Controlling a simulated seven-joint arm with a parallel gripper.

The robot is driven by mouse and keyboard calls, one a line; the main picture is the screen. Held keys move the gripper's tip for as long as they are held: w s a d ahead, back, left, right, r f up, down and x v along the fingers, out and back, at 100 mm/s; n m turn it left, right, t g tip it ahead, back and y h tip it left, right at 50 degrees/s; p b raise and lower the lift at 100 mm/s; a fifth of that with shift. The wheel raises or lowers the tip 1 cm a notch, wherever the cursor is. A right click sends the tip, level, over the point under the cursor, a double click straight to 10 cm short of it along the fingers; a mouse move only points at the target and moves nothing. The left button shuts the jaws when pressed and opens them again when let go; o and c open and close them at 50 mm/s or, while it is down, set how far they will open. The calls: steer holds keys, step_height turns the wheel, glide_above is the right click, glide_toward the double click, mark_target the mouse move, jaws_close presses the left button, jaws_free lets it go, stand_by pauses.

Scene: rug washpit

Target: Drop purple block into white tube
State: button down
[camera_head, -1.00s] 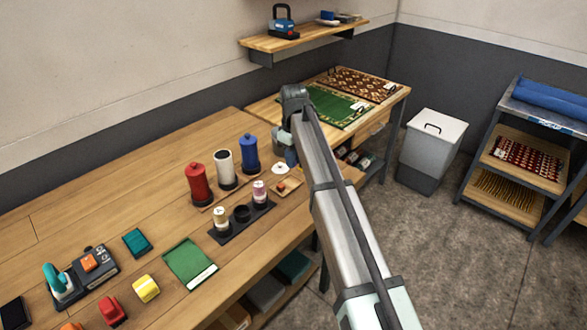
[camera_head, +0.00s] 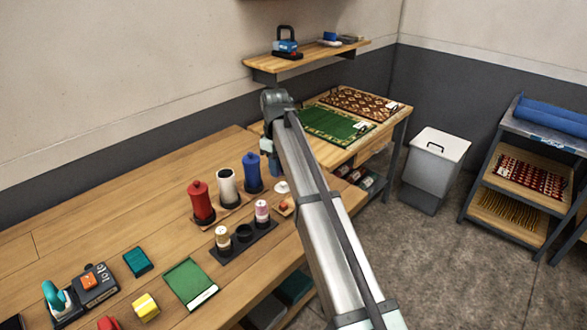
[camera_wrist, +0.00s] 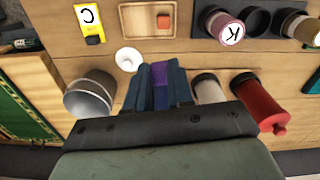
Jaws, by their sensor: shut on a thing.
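The white tube (camera_head: 227,186) stands upright in a dark base on the workbench, between a red tube (camera_head: 200,200) and a blue tube (camera_head: 252,170). In the wrist view the white tube (camera_wrist: 208,90) is just right of my gripper (camera_wrist: 157,80), with the red tube (camera_wrist: 260,105) beyond it. My gripper is shut on the purple block (camera_wrist: 159,72), which shows between its bluish fingers. The block is apart from the white tube. My arm hides most of the gripper in the head view, and the block cannot be made out there.
A dark holder (camera_head: 243,243) with two labelled spools stands in front of the tubes. A white disc (camera_wrist: 128,60), a metal bucket (camera_wrist: 90,95) and a small wooden tray (camera_wrist: 147,19) with a red block are near the gripper.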

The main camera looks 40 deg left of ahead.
steer(key=s+a+r, duration=0.9)
steer(key=s+r, duration=0.1)
steer(key=r, duration=0.1)
steer(key=shift+s+a+r+m, duration=0.2)
steer(key=shift+s+a+m, duration=0.05)
steer(key=shift+s+m, duration=0.15)
step_height(320, 180, down, 6)
steer(key=shift+w+r, duration=0.1)
steer(key=c, duration=0.9)
jaws_free()
